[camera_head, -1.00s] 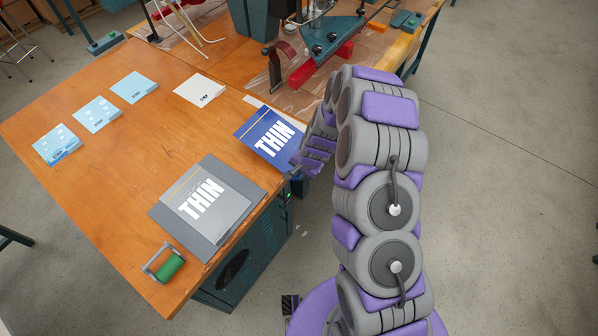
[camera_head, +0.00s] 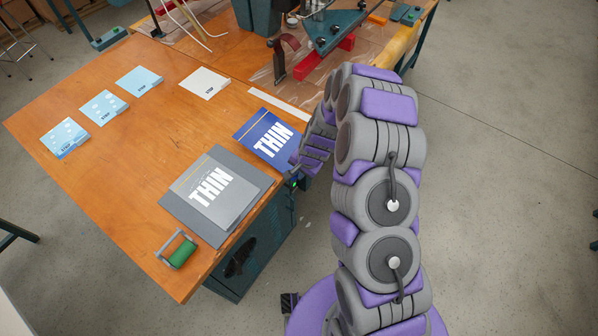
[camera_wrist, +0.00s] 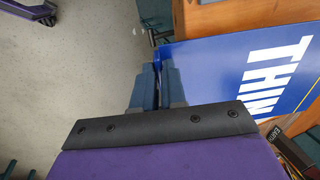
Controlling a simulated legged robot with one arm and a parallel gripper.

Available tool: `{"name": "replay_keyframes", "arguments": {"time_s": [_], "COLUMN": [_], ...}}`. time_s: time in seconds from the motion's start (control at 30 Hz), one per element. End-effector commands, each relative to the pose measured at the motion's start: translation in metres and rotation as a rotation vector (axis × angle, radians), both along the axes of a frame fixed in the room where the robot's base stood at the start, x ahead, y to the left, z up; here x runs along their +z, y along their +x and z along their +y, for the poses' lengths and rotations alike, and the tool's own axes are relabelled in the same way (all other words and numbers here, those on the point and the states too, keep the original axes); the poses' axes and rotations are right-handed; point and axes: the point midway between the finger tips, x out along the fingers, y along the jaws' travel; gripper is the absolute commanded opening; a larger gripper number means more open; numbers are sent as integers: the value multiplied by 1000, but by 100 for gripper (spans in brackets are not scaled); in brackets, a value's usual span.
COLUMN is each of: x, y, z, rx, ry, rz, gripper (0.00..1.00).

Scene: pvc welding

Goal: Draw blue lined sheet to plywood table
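The blue sheet (camera_head: 262,132), with white THIN lettering and a thin pale line, lies at the right edge of the orange-brown wood-topped table (camera_head: 120,180). In the wrist view the blue sheet (camera_wrist: 225,75) fills the right side, with bare wood (camera_wrist: 225,18) beyond it. My gripper (camera_wrist: 158,75) is at the sheet's near edge. Its two fingers are close together with a blue edge between them, so it appears shut on the sheet. In the head view my arm hides the fingertips. I cannot tell which surface the plywood table is.
A grey THIN sheet (camera_head: 214,190) lies left of the blue one. A green roller (camera_head: 180,252) sits at the near corner. Several pale cards, including a white one (camera_head: 205,83), lie farther back. A teal cabinet (camera_head: 245,262) stands under the table; open floor lies right.

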Motion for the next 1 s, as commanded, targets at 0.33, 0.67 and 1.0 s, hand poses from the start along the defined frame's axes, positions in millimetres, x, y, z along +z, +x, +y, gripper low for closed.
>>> {"name": "replay_keyframes", "arguments": {"time_s": [0.33, 0.67, 1.0], "x": [0, 11, 72], "y": [0, -1, -10], "z": [1, -2, -14], "rx": [1, 0, 0], "ry": [-1, -1, -1], "rz": [0, -1, -4], "gripper": [38, 38, 38]}}
